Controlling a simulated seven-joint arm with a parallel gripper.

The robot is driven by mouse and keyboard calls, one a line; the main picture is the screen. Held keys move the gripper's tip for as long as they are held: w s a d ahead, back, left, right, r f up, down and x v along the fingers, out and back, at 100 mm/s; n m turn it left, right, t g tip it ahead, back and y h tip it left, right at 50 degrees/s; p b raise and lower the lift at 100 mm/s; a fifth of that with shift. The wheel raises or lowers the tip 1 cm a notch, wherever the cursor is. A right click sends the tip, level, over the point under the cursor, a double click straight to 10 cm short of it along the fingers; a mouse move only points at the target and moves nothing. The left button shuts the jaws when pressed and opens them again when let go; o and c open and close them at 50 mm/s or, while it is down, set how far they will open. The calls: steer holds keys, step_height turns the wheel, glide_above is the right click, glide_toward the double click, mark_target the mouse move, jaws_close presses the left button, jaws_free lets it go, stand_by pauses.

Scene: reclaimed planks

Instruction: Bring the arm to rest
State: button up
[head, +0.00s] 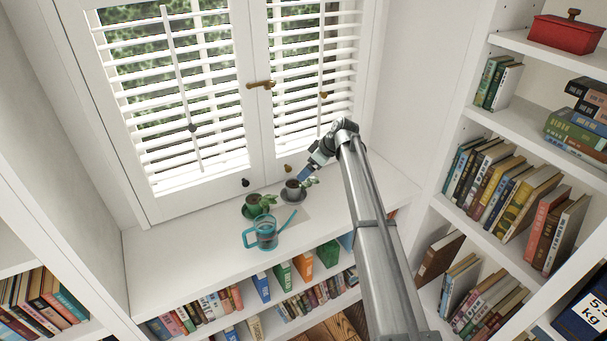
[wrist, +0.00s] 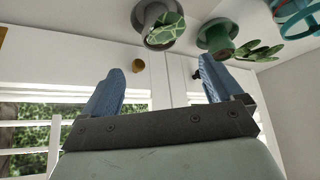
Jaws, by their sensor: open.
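My gripper (head: 304,174) is open, with its blue fingers at the end of the arm above the white window sill (head: 190,262). In the wrist view my gripper (wrist: 158,82) has its two blue fingers well apart, and nothing is between them. In the head view its tips are close to a grey potted plant (head: 292,192) on the sill; I cannot tell the exact gap. In the wrist view the grey pot (wrist: 151,18) is beyond the fingertips. My arm reaches in from the bottom right and is bent at the wrist.
A green potted plant (head: 256,206) stands left of the grey one, and a teal watering can (head: 266,233) in front of it. Shuttered windows (head: 185,90) rise behind. Bookshelves (head: 520,130) stand at right, and books fill shelves below the sill. The sill's left part is clear.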

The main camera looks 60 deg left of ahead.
steer(key=shift+v, duration=0.9)
